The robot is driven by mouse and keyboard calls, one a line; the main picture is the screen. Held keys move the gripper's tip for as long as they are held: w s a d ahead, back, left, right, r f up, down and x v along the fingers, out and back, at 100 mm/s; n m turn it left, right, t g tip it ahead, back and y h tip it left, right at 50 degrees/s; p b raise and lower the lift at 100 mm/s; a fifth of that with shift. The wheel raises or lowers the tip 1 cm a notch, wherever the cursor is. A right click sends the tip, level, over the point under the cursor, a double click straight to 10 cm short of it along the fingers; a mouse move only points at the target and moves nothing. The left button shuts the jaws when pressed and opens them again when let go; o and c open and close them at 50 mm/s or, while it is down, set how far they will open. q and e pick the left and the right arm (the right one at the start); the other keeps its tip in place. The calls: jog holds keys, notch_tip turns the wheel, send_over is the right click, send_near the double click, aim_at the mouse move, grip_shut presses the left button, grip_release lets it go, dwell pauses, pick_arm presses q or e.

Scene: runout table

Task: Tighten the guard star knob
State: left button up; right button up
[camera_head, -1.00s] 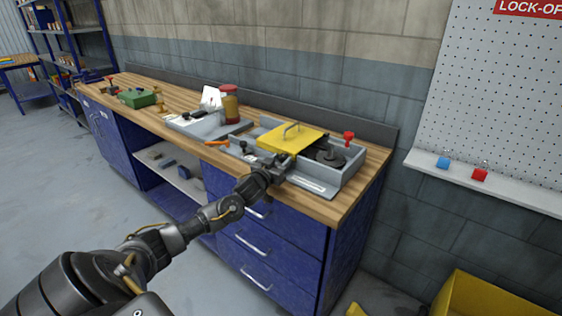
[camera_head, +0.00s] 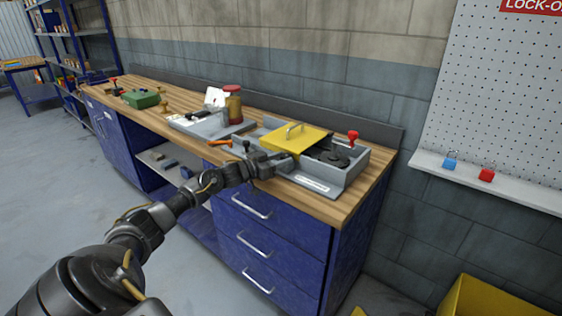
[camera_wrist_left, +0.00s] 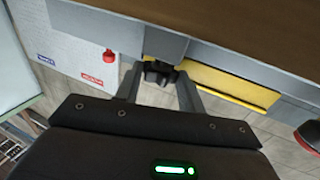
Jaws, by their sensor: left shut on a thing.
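The yellow guard (camera_head: 293,140) with its grey handle lies over a grey metal housing (camera_head: 345,176) on the workbench. My left gripper (camera_head: 284,162) is at the front left of this housing, just below the guard's edge. In the left wrist view, a dark lobed star knob (camera_wrist_left: 158,74) sits between the two fingertips, beside the yellow guard (camera_wrist_left: 228,84). The gripper is shut on this knob. In the head view the gripper hides the knob. My right gripper is not in view.
A red knob (camera_head: 353,135) stands up at the housing's back right. A grey machine plate (camera_head: 205,123), a red-capped jar (camera_head: 233,104) and an orange-handled tool (camera_head: 220,142) are to the left. The wooden bench top's (camera_head: 335,209) front right edge is clear.

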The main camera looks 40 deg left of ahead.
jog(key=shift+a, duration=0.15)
pick_arm(q)
jog(key=o, duration=0.6)
jog(key=shift+o, duration=0.5)
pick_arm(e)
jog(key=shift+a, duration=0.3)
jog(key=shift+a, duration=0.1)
pick_arm(q)
jog(key=b+v, duration=0.1)
jog(key=v, duration=1)
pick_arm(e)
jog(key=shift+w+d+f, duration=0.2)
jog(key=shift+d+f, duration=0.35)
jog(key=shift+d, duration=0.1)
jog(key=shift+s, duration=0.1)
pick_arm(q)
jog(key=shift+d+f, duration=0.1)
jog(key=shift+d, duration=0.05)
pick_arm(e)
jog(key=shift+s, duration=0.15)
